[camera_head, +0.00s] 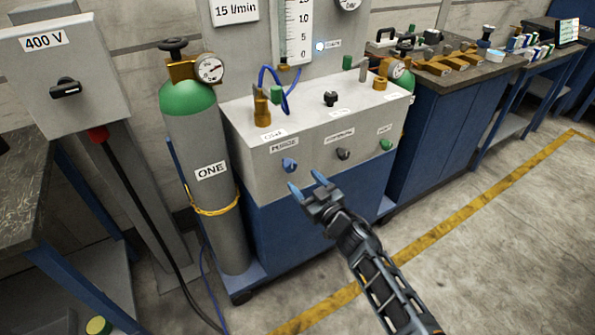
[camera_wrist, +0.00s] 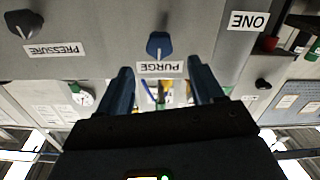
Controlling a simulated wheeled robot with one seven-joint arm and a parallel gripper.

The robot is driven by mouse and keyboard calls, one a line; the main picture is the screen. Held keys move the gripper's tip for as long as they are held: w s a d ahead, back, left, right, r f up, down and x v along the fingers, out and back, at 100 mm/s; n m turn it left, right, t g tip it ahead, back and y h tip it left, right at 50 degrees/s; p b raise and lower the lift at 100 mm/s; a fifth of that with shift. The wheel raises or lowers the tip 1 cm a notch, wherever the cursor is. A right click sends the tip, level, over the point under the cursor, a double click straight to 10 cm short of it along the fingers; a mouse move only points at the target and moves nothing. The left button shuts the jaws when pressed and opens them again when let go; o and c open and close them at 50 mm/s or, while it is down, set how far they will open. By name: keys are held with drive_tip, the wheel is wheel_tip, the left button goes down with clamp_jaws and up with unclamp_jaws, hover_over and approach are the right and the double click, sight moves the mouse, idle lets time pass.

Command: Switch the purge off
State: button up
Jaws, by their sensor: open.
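The blue purge knob (camera_head: 289,165) is on the front face of the grey panel box, under a white PURGE label (camera_head: 284,145). It also shows in the upside-down wrist view (camera_wrist: 159,45), above the inverted label (camera_wrist: 160,68). My gripper (camera_head: 307,185) is open and empty, a little in front of and below the knob. In the wrist view its two fingers (camera_wrist: 160,80) stand apart on either side of the PURGE label. The fingers do not appear to touch the knob.
A dark PRESSURE knob (camera_head: 343,154) and a green knob (camera_head: 386,144) sit to the right on the same face. A green-topped cylinder marked ONE (camera_head: 212,190) stands left. A workbench (camera_head: 440,120) is at the right. Open floor lies in front.

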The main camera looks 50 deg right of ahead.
sight(291, 167)
drive_tip(key=b+x, duration=0.2)
drive_tip(key=x, duration=0.5)
drive_tip(key=shift+w+d, duration=0.1)
drive_tip(key=shift+w, duration=0.25)
drive_tip(key=c, duration=1)
drive_tip(key=shift+n, duration=0.6)
drive_tip(key=shift+c, duration=0.3)
drive_tip(key=o, duration=1.1)
drive_tip(key=shift+c, duration=0.2)
